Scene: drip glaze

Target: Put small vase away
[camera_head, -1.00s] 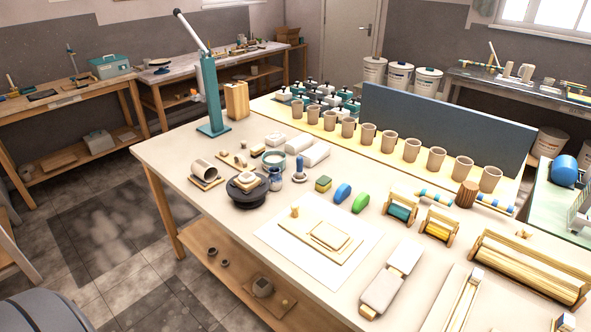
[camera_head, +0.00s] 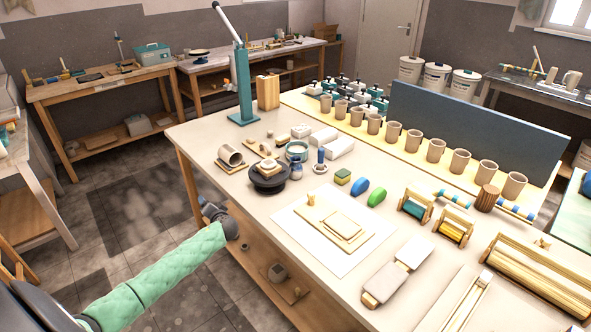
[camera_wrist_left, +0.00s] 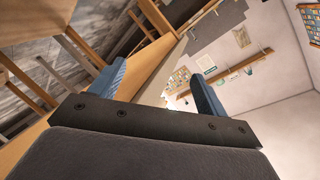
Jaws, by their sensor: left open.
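My left gripper (camera_head: 207,207) is beside the table's near left edge, apart from everything on top. In the left wrist view its two blue fingers (camera_wrist_left: 157,90) are spread with nothing between them. My right gripper is out of view.
A teal press (camera_head: 242,90) stands at the table's far left corner. A row of beige cups (camera_head: 394,132) lines the back before a dark panel (camera_head: 470,125). A white sheet with boards (camera_head: 300,237) covers the middle. The lower shelf (camera_head: 262,262) holds small pots.

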